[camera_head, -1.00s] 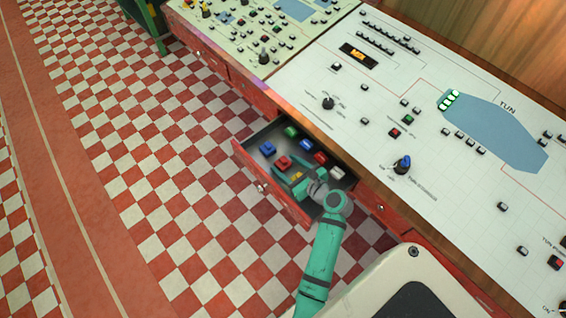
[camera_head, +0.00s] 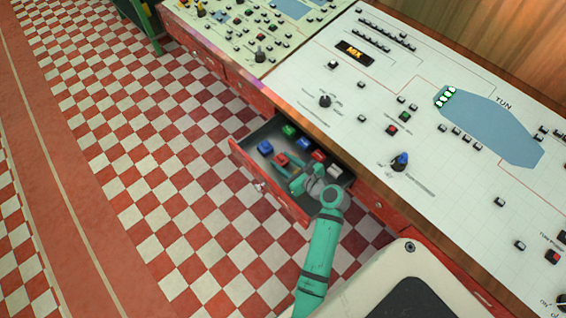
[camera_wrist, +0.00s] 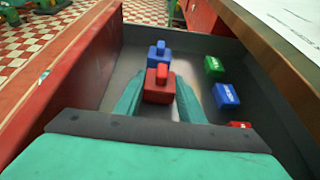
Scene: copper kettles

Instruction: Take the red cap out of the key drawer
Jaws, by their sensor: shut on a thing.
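The red cap (camera_head: 281,159), a block with a raised grip on top, is in the open key drawer (camera_head: 266,193). In the wrist view the red cap (camera_wrist: 158,88) stands between the tips of my two green fingers. My gripper (camera_head: 287,167) reaches down into the drawer and is shut on this cap.
Along the console side of the drawer lie a green cap (camera_head: 289,131), a blue one (camera_head: 303,143), a second red one (camera_head: 318,155) and a whitish one (camera_head: 335,170). The console's wooden edge (camera_head: 335,142) runs beside the drawer. Checkered floor lies on the other side.

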